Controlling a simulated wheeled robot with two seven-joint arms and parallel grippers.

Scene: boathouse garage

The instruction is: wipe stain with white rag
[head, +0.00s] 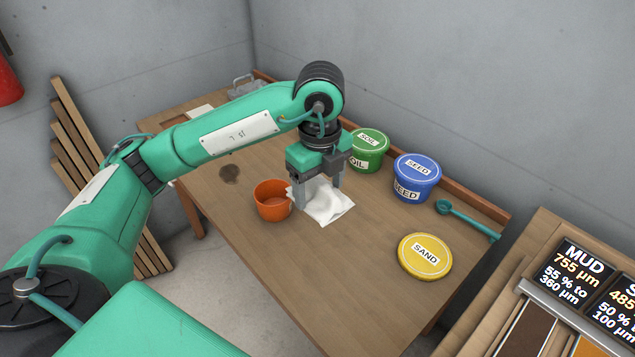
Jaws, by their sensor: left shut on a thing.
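A crumpled white rag (328,206) lies on the wooden table (315,264) near its middle. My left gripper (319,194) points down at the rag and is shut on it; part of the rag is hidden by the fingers. A dark brown round stain (229,174) is on the tabletop to the left of the rag, below my forearm in the picture. My right gripper is not in view.
An orange bowl (272,203) stands close beside the rag, between it and the stain. A green soil tub (370,150), a blue seed tub (415,178), a teal scoop (466,219) and a yellow sand lid (425,257) are to the right. The near tabletop is clear.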

